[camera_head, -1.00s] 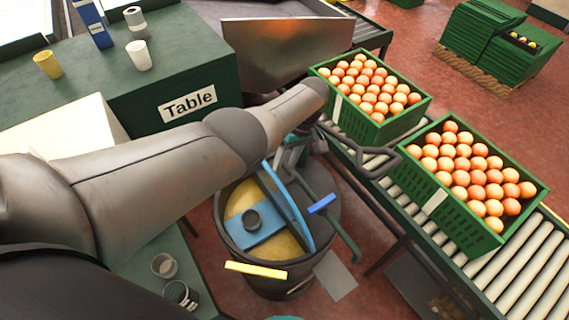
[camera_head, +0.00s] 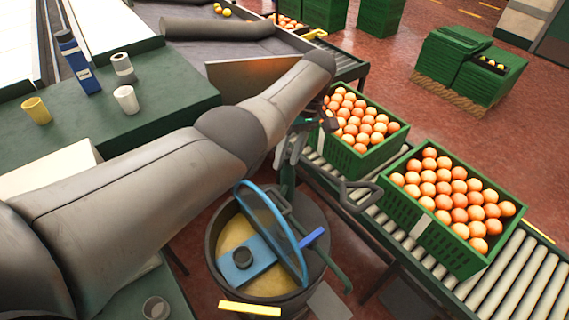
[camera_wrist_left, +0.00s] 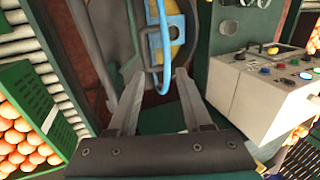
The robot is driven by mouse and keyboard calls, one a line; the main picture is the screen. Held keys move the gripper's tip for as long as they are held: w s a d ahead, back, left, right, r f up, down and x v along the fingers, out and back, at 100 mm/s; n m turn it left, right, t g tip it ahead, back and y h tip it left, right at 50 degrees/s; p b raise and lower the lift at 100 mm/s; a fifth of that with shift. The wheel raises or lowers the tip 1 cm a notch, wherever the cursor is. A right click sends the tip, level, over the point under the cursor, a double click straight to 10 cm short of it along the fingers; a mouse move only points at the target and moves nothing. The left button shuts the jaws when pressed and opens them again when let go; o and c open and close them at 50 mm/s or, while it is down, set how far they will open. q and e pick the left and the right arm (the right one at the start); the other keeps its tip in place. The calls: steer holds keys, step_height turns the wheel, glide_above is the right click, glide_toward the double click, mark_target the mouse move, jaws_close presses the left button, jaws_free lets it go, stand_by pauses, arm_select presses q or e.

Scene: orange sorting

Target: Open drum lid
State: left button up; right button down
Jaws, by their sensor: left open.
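The dark drum (camera_head: 213,262) stands on the floor between the table and the conveyor. Its blue-rimmed lid (camera_head: 263,218) stands steeply tilted across the drum top, leaving the left side uncovered, where a yellowish surface and a blue plate with a dark round cap show. My left gripper (camera_head: 287,152) is just above and beyond the lid's upper edge, fingers pointing down, open and empty. In the left wrist view the gripper (camera_wrist_left: 157,85) has its fingers spread, with the blue rim (camera_wrist_left: 163,45) showing beyond and between them. My right gripper is out of view.
Green crates of oranges (camera_head: 365,125) (camera_head: 450,205) stand on the roller conveyor (camera_head: 510,280) to the right. A green table (camera_head: 165,92) with cups is at the left. In the left wrist view a control panel (camera_wrist_left: 265,90) is at the right.

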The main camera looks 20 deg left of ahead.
mark_target(274, 215)
arm_select(q)
steer(key=shift+c, duration=0.3)
steer(key=shift+w, duration=0.1)
steer(key=shift+c, duration=0.7)
steer(key=shift+w+a+f, duration=0.25)
steer(key=shift+f, duration=0.05)
steer(key=shift+c, duration=0.8)
steer(key=w+a+f+m+t, duration=0.1)
steer(key=m, duration=0.1)
steer(key=w+a+f+m+t+h+b, duration=0.1)
steer(key=m, duration=0.1)
steer(key=w+a+f+m+t+h+b, duration=0.1)
steer(key=m, duration=0.1)
steer(key=shift+w+a+t, duration=0.1)
steer(key=shift+w+t, duration=0.05)
steer(key=shift+t, duration=0.25)
jaws_close()
steer(key=s+d+m+t+h+b, duration=0.2)
steer(key=s+m+t+h+b, duration=0.15)
steer(key=m, duration=0.85)
steer(key=shift+s+d+f+b, duration=0.15)
steer(key=shift+f+b, duration=0.3)
steer(key=shift+f, duration=2.05)
steer(key=shift+s+d+f+b, duration=0.15)
steer(key=shift+f+b, duration=0.25)
steer(key=shift+f, duration=2.1)
